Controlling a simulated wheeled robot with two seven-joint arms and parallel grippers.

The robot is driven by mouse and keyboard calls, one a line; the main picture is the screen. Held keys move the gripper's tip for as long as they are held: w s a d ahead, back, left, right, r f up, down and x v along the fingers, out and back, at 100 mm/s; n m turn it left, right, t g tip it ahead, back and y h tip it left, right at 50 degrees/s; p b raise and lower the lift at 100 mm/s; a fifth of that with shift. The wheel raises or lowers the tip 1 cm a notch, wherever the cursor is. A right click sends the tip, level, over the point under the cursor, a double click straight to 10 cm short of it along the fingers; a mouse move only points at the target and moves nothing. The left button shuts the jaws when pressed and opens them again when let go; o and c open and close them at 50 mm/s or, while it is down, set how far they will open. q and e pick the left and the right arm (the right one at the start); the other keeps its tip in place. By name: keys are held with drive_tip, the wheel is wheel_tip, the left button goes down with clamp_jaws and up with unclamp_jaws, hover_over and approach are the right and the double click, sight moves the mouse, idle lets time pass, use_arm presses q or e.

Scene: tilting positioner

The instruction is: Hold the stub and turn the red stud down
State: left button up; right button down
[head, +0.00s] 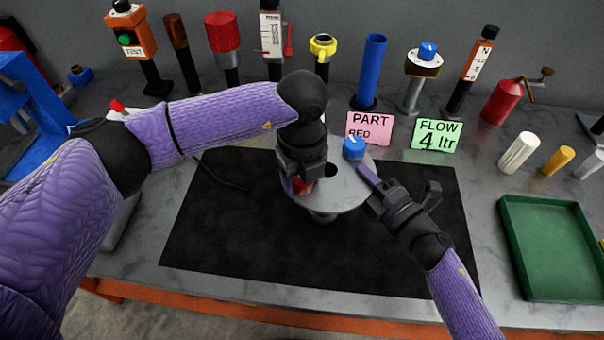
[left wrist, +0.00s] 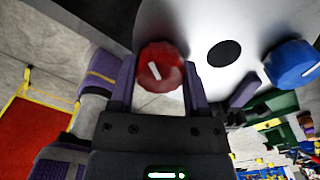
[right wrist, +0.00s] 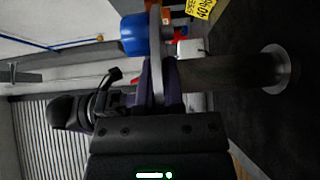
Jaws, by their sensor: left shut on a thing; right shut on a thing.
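The positioner's round grey plate (head: 335,197) looks about level above the black mat, on a post (right wrist: 225,73). The red stud (head: 301,187) is on its left part, mostly hidden in the head view by my left gripper (head: 303,176). In the left wrist view the red stud (left wrist: 161,67), with a white mark, sits between the fingers, which are shut on it. A blue stud (head: 353,148) stands near the back right edge. My right gripper (head: 371,184) is shut on the plate's right edge, which runs between its fingers in the right wrist view (right wrist: 156,55). I cannot pick out a separate stub.
Pink (head: 370,129) and green (head: 436,135) cards stand behind the plate. Several tools and fixtures line the back. A green tray (head: 510,235) lies at right near some cylinders. The black mat (head: 240,240) is clear in front.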

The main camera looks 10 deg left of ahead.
use_arm(q)
drive_tip(key=shift+m, duration=0.4)
